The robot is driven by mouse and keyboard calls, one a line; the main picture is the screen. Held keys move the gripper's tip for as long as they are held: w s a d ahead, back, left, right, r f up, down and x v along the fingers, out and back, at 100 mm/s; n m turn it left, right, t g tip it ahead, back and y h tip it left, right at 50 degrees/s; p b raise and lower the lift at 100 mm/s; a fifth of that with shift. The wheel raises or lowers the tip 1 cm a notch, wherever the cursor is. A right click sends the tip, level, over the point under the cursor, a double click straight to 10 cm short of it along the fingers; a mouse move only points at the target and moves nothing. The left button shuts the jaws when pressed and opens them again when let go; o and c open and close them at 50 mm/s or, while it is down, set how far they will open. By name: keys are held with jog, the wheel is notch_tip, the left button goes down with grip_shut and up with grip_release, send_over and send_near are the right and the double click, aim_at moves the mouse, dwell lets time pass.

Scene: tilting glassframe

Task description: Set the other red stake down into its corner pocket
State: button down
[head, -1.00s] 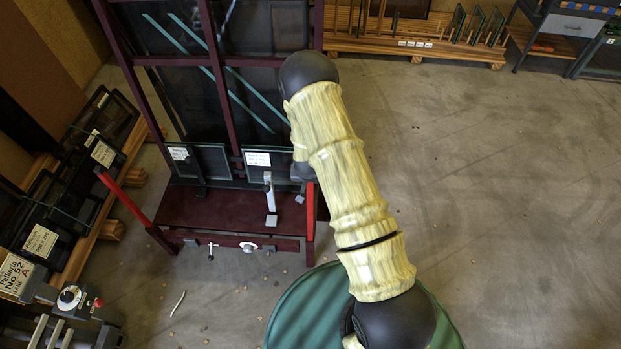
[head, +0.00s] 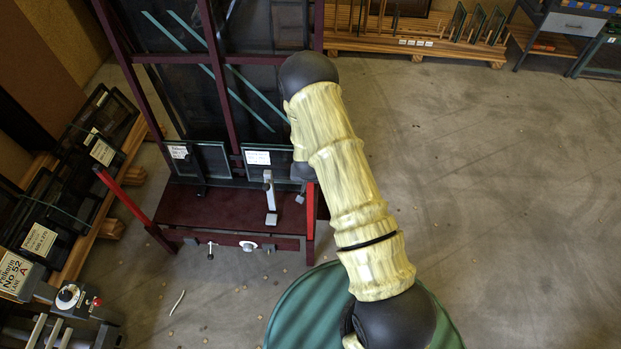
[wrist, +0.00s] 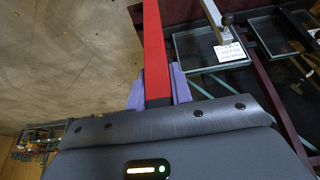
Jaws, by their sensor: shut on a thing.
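My gripper (wrist: 158,90) shows in the wrist view with its purple fingers shut on a red stake (wrist: 154,40), one finger on each side. In the head view the same stake (head: 310,212) stands at the right front corner of the dark red frame (head: 230,208). Its lower end meets the dark corner post there; I cannot tell how deep it sits. Its top and my fingers are hidden behind my arm in the head view. Another red stake (head: 124,193) stands at the frame's left front corner, leaning outward in the picture.
Glass panes with white labels (head: 257,158) stand on the frame, beside a grey clamp arm (head: 270,196). A green round-edged surface (head: 300,320) lies below my arm. Racks of dark panes (head: 60,205) line the left. The floor at right is clear.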

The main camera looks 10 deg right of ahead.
jog(key=shift+f+b, duration=1.7)
jog(key=shift+f, duration=0.55)
dwell(1.6)
jog(key=c, duration=1.2)
grip_release()
jog(key=shift+o, duration=0.2)
jog(key=shift+p+v, duration=1.95)
jog(key=shift+v, duration=1.1)
jog(key=s+r+n+y, duration=0.1)
jog(key=s+r, duration=0.2)
jog(key=r, duration=0.6)
jog(key=s+r+n, duration=0.1)
jog(key=s+r, duration=0.1)
jog(key=r, duration=0.7)
jog(key=s+r+n+g, duration=0.1)
jog(key=s+r, duration=1)
jog(key=s, duration=0.3)
jog(key=shift+s+d+r+n+g, duration=0.25)
jog(key=shift+d+r+n+g, duration=0.05)
jog(key=shift+r, duration=0.1)
